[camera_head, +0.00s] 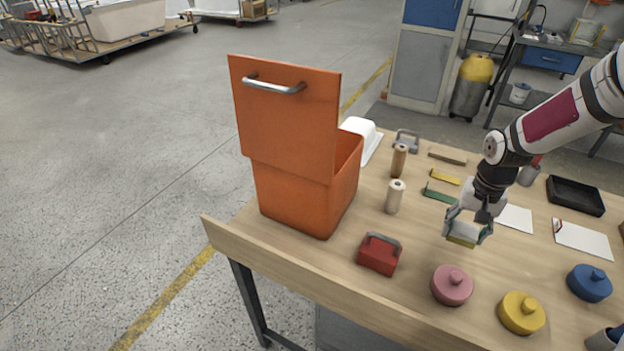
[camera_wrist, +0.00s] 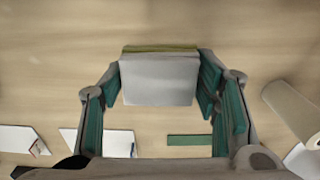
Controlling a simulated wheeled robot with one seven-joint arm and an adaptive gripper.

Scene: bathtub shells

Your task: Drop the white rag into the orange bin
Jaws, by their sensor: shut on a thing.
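My gripper (camera_head: 468,232) is above the right-middle of the workbench, shut on a white block-like piece that I take to be the white rag (camera_wrist: 160,82). An olive-yellow layer shows along its edge in both views. In the wrist view, it sits between the green-padded fingers. The orange bin (camera_head: 290,195) stands on the bench's left end, well to the left of my gripper. Its lid (camera_head: 285,115), with a metal handle, stands upright and open. The lid and front wall hide most of the bin's inside.
A black tray (camera_head: 575,195) lies far right.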

